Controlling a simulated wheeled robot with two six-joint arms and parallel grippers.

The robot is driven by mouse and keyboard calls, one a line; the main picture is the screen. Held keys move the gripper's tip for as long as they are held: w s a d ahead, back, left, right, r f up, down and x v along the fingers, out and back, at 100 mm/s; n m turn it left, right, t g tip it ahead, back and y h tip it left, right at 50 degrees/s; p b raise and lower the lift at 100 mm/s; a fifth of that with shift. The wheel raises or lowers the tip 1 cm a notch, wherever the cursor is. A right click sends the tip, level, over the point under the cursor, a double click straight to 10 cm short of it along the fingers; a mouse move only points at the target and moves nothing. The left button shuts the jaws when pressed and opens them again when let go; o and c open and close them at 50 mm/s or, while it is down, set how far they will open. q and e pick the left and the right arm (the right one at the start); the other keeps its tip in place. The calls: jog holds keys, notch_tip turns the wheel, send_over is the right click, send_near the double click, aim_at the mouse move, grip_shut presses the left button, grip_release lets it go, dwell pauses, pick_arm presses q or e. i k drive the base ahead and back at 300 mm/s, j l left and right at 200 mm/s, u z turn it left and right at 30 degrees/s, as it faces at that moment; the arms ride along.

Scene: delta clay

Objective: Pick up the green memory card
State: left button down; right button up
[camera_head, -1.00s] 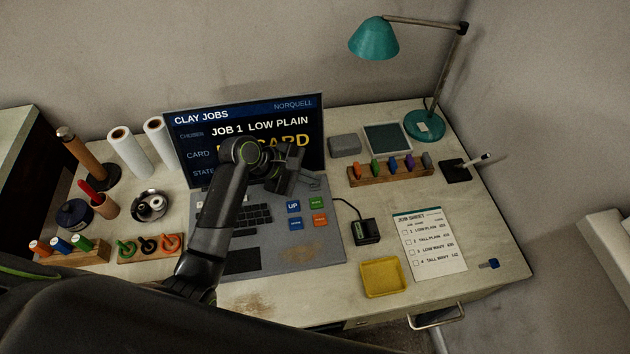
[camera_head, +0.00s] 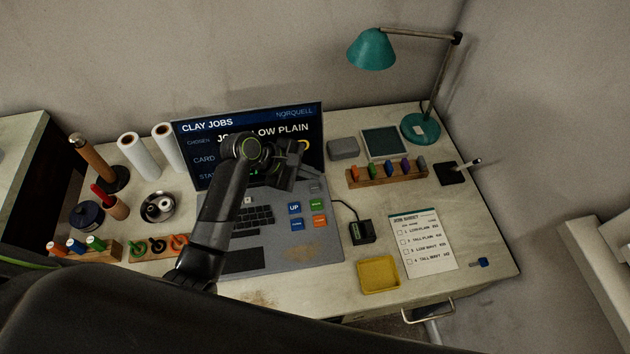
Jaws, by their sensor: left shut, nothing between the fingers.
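A wooden rack (camera_head: 362,183) at the back right of the desk holds several small coloured upright pieces. A green one (camera_head: 378,170), which looks like the green memory card, stands near its left end, but it is too small to be sure. My left gripper (camera_head: 308,167) is shut and empty in front of the laptop screen. It is raised above the keyboard's far right part, left of the rack and apart from it. My right gripper is not in view.
The laptop (camera_head: 290,255) fills the desk's middle. A black cabled box (camera_head: 360,232) with a green patch, a yellow tray (camera_head: 379,275) and a job sheet (camera_head: 422,243) lie right of it. A teal lamp (camera_head: 421,127) stands behind the rack. Spools and rolls crowd the left.

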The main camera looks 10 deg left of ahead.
aim_at(372, 171)
jog(key=k, duration=1.5)
